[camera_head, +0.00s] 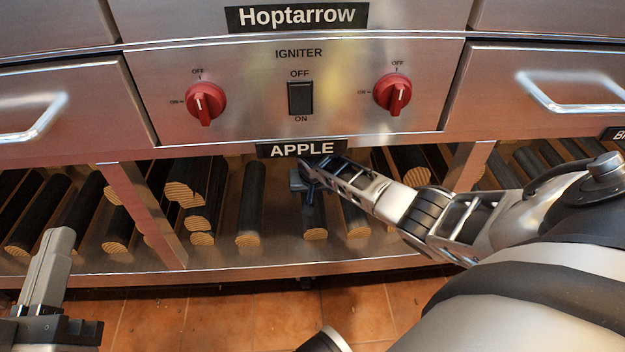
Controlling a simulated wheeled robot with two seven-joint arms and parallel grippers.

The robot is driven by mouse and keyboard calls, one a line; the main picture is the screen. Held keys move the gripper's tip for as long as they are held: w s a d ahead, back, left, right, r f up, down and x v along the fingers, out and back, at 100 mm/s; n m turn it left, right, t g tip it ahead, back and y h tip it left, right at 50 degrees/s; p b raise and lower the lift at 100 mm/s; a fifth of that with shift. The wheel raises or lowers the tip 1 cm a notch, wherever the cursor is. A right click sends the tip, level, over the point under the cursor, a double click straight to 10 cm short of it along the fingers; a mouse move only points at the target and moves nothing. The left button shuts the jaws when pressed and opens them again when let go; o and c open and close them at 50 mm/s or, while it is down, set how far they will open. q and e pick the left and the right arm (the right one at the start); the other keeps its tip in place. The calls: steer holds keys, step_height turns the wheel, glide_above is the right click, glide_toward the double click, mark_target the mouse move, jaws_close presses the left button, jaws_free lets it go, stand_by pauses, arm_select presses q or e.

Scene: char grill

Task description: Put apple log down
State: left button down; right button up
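The apple logs are dark-barked with pale cut ends and lie on the metal shelf (285,268) under the "APPLE" label (301,149). One log (315,222) lies at my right gripper (306,184), its cut end facing me and low at the shelf. My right arm reaches in from the right, and the fingers are small and partly hidden under the panel edge, so I cannot tell whether they grip this log. Another log (250,205) lies to its left and one (356,220) to its right. My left gripper (50,285) is at the lower left, away from the logs; its finger opening does not show clearly.
A metal divider (147,215) stands left of this bay, with more logs beyond it. The grill front with red knobs (205,103) and an igniter switch (300,98) overhangs the shelf. Drawers with handles (570,100) flank it. The tiled floor (200,318) is below.

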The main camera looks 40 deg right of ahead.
steer(key=p+v, duration=0.2)
steer(key=v, duration=0.2)
steer(key=shift+s+a+r+p, duration=0.1)
steer(key=shift+s+r+p, duration=0.1)
steer(key=shift+r+p, duration=0.35)
arm_select(q)
steer(key=f+n+g, duration=0.1)
steer(key=s+f+g+y, duration=0.1)
steer(key=f, duration=0.1)
steer(key=s+f+n+g, duration=0.1)
steer(key=shift+s+d+f+n+y, duration=0.1)
steer(key=shift+d+f+n+y, duration=0.2)
steer(key=shift+f, duration=0.1)
arm_select(e)
steer(key=shift+a, duration=0.1)
